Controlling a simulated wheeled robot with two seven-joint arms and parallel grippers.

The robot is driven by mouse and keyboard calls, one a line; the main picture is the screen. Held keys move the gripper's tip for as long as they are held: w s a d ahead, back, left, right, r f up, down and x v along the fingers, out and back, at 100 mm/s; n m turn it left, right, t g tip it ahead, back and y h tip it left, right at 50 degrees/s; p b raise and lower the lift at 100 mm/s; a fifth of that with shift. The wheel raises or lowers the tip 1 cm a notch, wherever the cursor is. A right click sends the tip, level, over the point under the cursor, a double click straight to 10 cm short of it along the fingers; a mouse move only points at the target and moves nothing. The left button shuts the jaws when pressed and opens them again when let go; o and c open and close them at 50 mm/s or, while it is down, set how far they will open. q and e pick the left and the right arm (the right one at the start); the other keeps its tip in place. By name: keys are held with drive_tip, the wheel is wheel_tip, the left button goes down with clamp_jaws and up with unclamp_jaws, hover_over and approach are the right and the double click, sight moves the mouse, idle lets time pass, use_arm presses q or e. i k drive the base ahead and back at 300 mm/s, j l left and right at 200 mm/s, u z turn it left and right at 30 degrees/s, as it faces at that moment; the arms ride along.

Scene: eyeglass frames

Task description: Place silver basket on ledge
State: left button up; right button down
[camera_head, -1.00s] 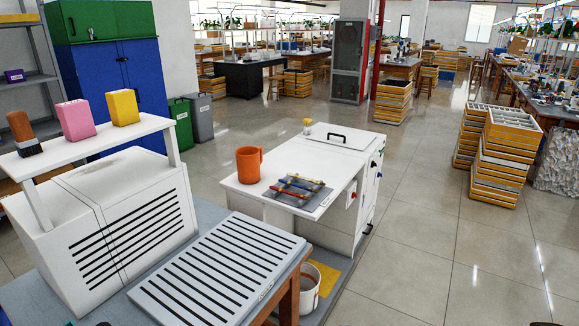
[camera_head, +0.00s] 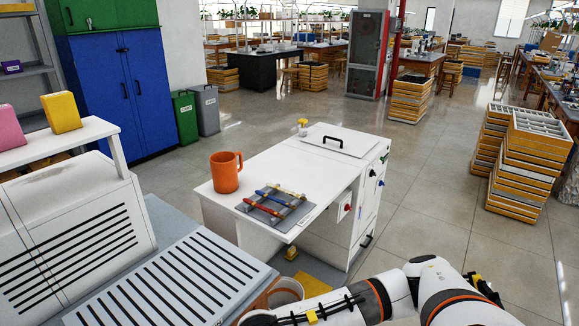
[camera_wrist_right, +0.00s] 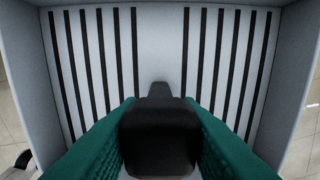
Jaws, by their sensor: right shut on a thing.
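In the right wrist view my right gripper (camera_wrist_right: 160,118) has its green fingers shut on a black piece (camera_wrist_right: 158,148). Beyond it is a pale grey box with black slots (camera_wrist_right: 160,45) and raised walls, which looks like the silver basket. Floor shows outside its walls. The black piece looks like its handle, but the join is hidden. In the head view my right arm (camera_head: 445,300) crosses the bottom right; its gripper and the basket do not show clearly. A raised white shelf (camera_head: 60,140) at the left may be the ledge. My left gripper is not in view.
A white cabinet (camera_head: 270,165) bears an orange mug (camera_head: 226,172) and a grey tray (camera_head: 270,222) with coloured tools. A slotted panel (camera_head: 175,275) lies at bottom left. Yellow (camera_head: 61,112) and pink (camera_head: 8,127) boxes stand on the shelf. Crate stacks (camera_head: 530,165) are at right; floor between is open.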

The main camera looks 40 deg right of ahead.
sight(320, 179)
drive_tip(key=l+u, duration=0.1)
drive_tip(key=l, duration=0.9)
drive_tip(key=k+l+u, duration=0.1)
drive_tip(key=l, duration=0.85)
drive_tip(key=k+l+u, duration=0.1)
drive_tip(key=l, duration=0.85)
